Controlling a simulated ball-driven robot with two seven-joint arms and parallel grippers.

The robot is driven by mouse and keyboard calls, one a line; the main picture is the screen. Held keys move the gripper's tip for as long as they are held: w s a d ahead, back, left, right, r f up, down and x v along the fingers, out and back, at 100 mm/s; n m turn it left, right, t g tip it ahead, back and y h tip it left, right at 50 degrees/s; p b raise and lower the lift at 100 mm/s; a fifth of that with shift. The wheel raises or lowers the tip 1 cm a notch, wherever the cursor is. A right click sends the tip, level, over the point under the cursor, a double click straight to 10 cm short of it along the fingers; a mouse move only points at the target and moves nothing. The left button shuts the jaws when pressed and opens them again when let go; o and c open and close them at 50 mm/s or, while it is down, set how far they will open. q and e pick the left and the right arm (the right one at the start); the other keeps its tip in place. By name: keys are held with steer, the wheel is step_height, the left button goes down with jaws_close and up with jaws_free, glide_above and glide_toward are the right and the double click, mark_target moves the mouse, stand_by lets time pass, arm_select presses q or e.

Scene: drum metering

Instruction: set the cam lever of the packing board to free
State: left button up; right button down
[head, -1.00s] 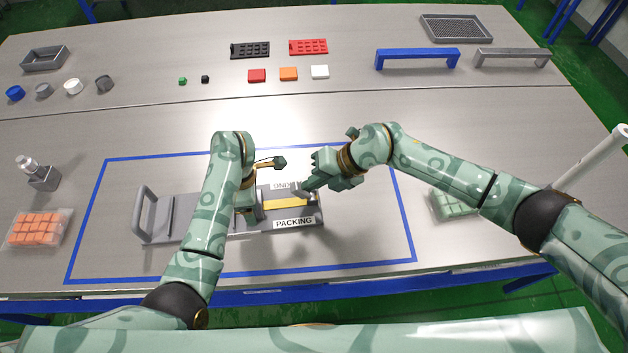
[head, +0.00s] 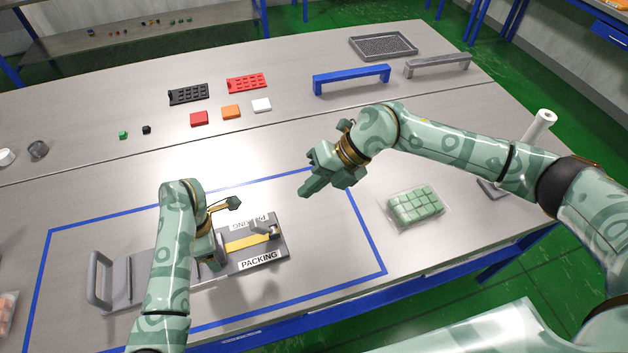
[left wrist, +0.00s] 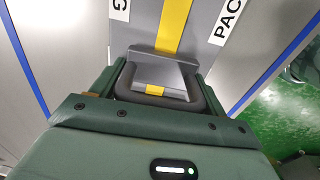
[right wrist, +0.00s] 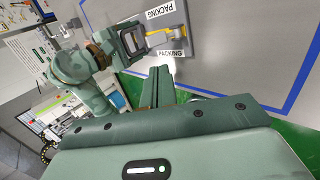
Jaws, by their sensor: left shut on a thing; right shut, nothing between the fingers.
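The grey packing board (head: 284,247) lies inside the blue-taped rectangle, with a yellow strip (head: 245,242) along it and PACKING labels on both long sides. Its small grey cam lever (head: 262,227) sits at the right end, across the end of the yellow strip; I cannot tell its exact setting. My left gripper (head: 213,262) is shut on a grey grip piece (left wrist: 178,80) at the near end of the yellow strip, also in the left wrist view. My right gripper (head: 304,192) is shut and empty, above and right of the lever, apart from it.
A bag of green blocks (head: 415,207) lies right of the taped area. A blue bridge (head: 350,79), a grey bridge (head: 437,67) and a mesh tray (head: 383,47) stand at the back. The table between the right gripper and the green bag is clear.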

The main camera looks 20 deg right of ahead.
steer(key=shift+v, duration=0.85)
steer(key=shift+a+r, duration=0.1)
